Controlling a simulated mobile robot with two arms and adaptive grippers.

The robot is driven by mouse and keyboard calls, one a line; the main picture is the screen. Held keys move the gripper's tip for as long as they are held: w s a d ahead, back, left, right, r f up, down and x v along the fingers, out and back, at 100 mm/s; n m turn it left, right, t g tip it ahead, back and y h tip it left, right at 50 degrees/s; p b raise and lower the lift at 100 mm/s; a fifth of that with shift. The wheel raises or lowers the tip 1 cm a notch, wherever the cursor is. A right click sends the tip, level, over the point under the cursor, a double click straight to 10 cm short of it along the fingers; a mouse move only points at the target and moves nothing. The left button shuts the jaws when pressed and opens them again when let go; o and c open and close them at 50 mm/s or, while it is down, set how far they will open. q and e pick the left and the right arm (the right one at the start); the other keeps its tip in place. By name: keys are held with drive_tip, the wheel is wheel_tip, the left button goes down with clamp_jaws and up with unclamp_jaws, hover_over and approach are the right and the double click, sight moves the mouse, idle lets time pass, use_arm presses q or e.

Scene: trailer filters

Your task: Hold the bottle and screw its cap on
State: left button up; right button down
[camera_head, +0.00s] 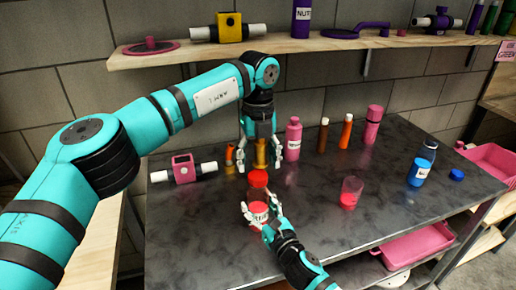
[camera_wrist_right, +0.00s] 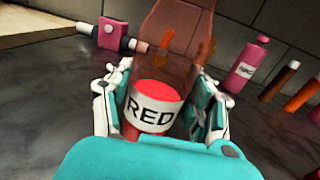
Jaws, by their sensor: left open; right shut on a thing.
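The bottle (camera_head: 258,212) is clear, with red at the bottom and a white label; the wrist view shows the label reading RED (camera_wrist_right: 150,112). My right gripper (camera_head: 259,216) is shut around its lower part, with a finger on each side, and it stands upright. A red round piece that looks like the cap (camera_head: 258,178) shows just above the bottle in the head view; I cannot tell whether it is seated on it. My left gripper (camera_head: 262,160) points down above this red piece, its fingers open. A yellowish thing shows between the fingers, partly hidden.
A pink bottle (camera_head: 293,139), brown and orange bottles, and another pink bottle (camera_head: 373,124) stand at the back. A clear cup with red (camera_head: 351,191) and a blue bottle (camera_head: 420,172) stand right. A pink block on a rod (camera_head: 183,168) lies left. A shelf hangs above.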

sight(258, 175)
use_arm(q)
drive_tip(key=shift+f, duration=2.25)
drive_tip(key=c, duration=1.2)
drive_tip(key=m, duration=0.5)
drive_tip(key=shift+c, duration=0.3)
drive_tip(key=m, duration=0.4)
drive_tip(key=shift+m, duration=0.3)
drive_tip(key=m, duration=0.4)
drive_tip(key=shift+m, duration=0.3)
drive_tip(key=m, duration=0.3)
drive_tip(key=shift+m, duration=0.4)
drive_tip(key=o, duration=1.4)
